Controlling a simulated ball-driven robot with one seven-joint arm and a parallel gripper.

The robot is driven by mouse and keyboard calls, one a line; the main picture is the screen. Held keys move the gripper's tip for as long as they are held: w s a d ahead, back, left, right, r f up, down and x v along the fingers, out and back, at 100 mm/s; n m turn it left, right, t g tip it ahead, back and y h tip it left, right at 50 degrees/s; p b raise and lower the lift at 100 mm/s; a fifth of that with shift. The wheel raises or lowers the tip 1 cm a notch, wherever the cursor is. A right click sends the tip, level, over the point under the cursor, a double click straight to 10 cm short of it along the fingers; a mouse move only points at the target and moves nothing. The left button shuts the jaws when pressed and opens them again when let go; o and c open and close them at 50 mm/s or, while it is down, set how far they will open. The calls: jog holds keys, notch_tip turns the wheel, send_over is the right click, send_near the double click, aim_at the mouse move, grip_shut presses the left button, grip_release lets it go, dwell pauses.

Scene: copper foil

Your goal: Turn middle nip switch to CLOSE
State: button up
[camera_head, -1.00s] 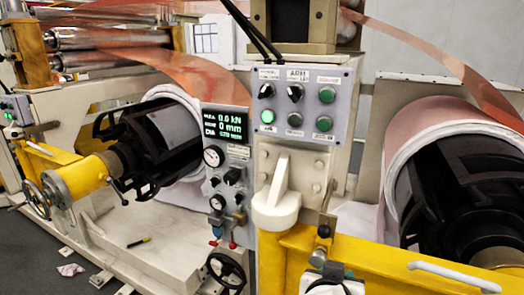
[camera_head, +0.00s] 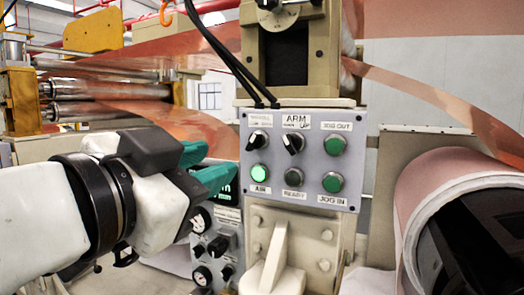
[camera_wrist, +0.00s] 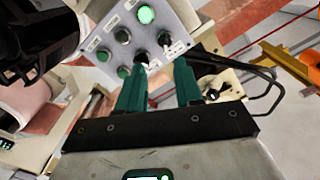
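A grey control panel (camera_head: 305,160) carries two black rotary switches side by side on its top row. The left switch (camera_head: 257,140) has a label too blurred to read. The right switch (camera_head: 293,143) is labelled ARM and its handle tilts to the upper left. My gripper (camera_head: 220,165) has teal fingers, open and empty, just left of the panel. In the wrist view my gripper (camera_wrist: 160,64) points at the panel, with the ARM switch (camera_wrist: 141,57) near one fingertip and the left switch (camera_wrist: 165,38) beyond the gap. I see no contact with either switch.
Below the switches are a lit green AIR lamp (camera_head: 259,173), a dark READY button (camera_head: 294,177) and green jog buttons (camera_head: 333,183). Black cables (camera_head: 225,55) hang down to the panel top. A pale lever (camera_head: 275,260) juts out below. A copper roll (camera_head: 440,180) stands right.

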aim_at(252, 140)
jog(key=p+x, duration=0.1)
jog(key=x, duration=0.2)
jog(key=r+x, duration=0.1)
jog(key=x, duration=0.3)
jog(key=p+x, duration=0.1)
jog(key=x, duration=0.2)
jog(key=shift+w+r+p, duration=0.15)
jog(key=shift+w+p, duration=0.1)
jog(key=shift+p, duration=0.05)
jog(key=shift+c, duration=0.2)
grip_shut()
